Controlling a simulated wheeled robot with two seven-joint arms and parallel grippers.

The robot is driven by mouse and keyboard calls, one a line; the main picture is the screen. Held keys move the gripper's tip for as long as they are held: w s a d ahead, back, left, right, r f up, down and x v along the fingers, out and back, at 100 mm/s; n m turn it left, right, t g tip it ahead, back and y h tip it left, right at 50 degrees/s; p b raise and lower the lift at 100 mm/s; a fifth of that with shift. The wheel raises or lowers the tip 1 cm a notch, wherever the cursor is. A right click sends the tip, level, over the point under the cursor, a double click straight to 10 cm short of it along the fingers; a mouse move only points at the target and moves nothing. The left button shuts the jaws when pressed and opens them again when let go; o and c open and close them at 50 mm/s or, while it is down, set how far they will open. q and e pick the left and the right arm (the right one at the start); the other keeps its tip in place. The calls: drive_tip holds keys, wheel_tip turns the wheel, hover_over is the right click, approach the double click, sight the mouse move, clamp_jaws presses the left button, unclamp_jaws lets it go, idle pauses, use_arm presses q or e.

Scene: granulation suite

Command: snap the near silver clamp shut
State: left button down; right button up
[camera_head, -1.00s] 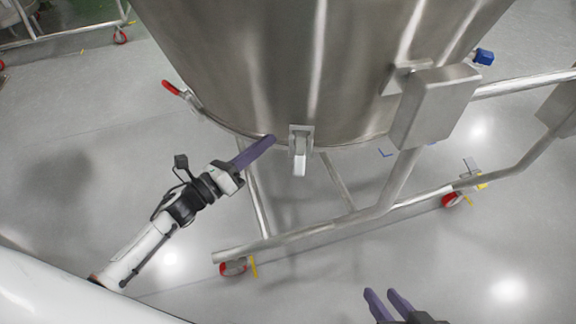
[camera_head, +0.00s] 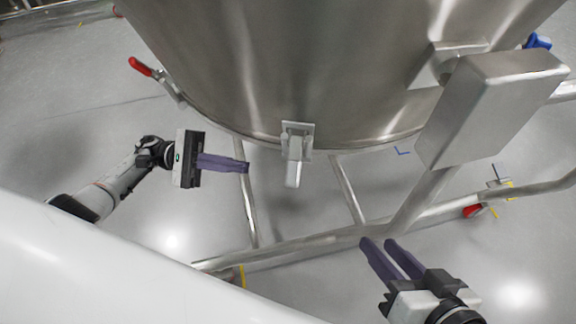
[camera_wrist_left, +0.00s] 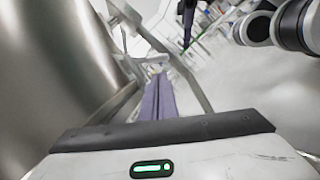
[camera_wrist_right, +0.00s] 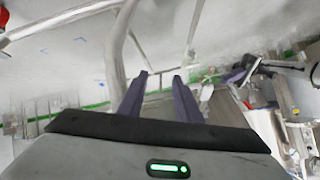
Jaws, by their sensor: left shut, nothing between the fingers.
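The near silver clamp (camera_head: 296,148) sits on the lower rim of the large steel vessel (camera_head: 300,60). Its plate is against the vessel wall and its lever hangs down, tilted a little off the wall. My left gripper (camera_head: 246,167) is left of the clamp, fingers together and empty, tips pointing right and apart from it. Its fingers also show in the left wrist view (camera_wrist_left: 158,98). My right gripper (camera_head: 376,243) is below and right of the clamp, fingers apart with nothing between them; it also shows in the right wrist view (camera_wrist_right: 160,78).
A red-handled clamp (camera_head: 141,67) sticks out from the vessel's left side. A steel box (camera_head: 490,108) juts out at the right. The tubular frame (camera_head: 300,245) with casters runs below the vessel. The floor at left is clear.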

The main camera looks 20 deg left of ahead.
sight(294, 163)
use_arm(q)
drive_tip(key=w+d, duration=0.1)
drive_tip(key=d, duration=0.9)
drive_tip(key=shift+r, duration=0.35)
drive_tip(key=shift+a, duration=0.1)
